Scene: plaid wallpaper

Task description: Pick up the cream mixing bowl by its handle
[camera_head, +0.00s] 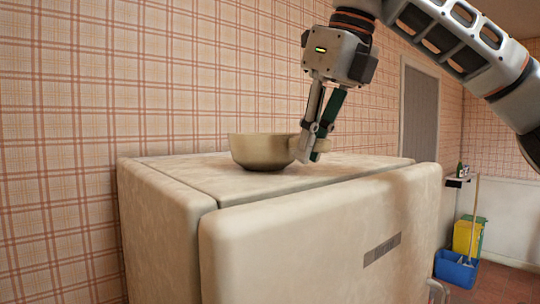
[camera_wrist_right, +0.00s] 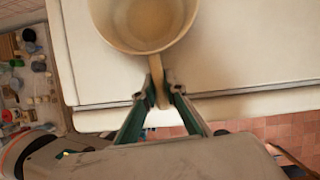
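The cream mixing bowl (camera_head: 261,152) stands upright on top of a cream fridge-like cabinet (camera_head: 160,205). In the right wrist view the bowl (camera_wrist_right: 143,22) is seen from above and looks empty, with its handle (camera_wrist_right: 157,82) pointing toward my gripper. My right gripper (camera_head: 309,157) comes down from above at the bowl's right side. In the right wrist view its two fingers (camera_wrist_right: 161,92) lie on either side of the handle, close to it. I cannot tell for certain whether both fingers press on the handle. My left gripper is not in view.
A plaid wall (camera_head: 60,120) stands close behind the cabinet. A blue bucket (camera_head: 455,270) and a yellow bin (camera_head: 467,236) stand on the floor at the right. The cabinet top left of the bowl is clear.

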